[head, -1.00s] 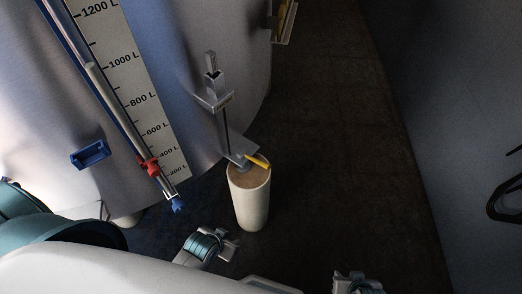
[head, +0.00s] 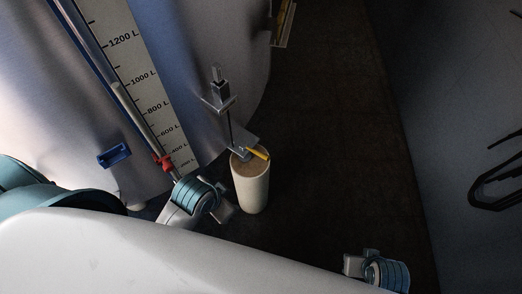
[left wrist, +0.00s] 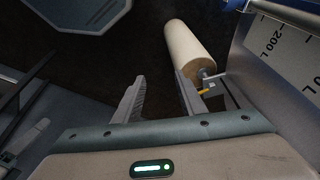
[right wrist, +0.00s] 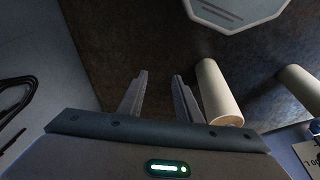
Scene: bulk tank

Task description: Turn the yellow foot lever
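The yellow foot lever (head: 258,153) sits at the top of a cream cylindrical foot (head: 250,188) under the tank. In the left wrist view the lever (left wrist: 206,91) is a small yellow piece just beyond the right-hand finger, partly hidden. My left gripper (head: 221,207) is left of the foot in the head view, apart from the lever as far as I can see. Its fingers are apart and empty in the left wrist view (left wrist: 165,88). My right gripper (head: 354,264) is low and right of the foot. Its fingers are apart and empty in the right wrist view (right wrist: 160,84).
The steel tank wall (head: 185,55) with its litre scale (head: 150,85) and sight tube fills the left. A blue bracket (head: 114,155) sticks out from it. A grey wall with a black hose (head: 492,185) stands right. Dark floor (head: 330,150) between is clear.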

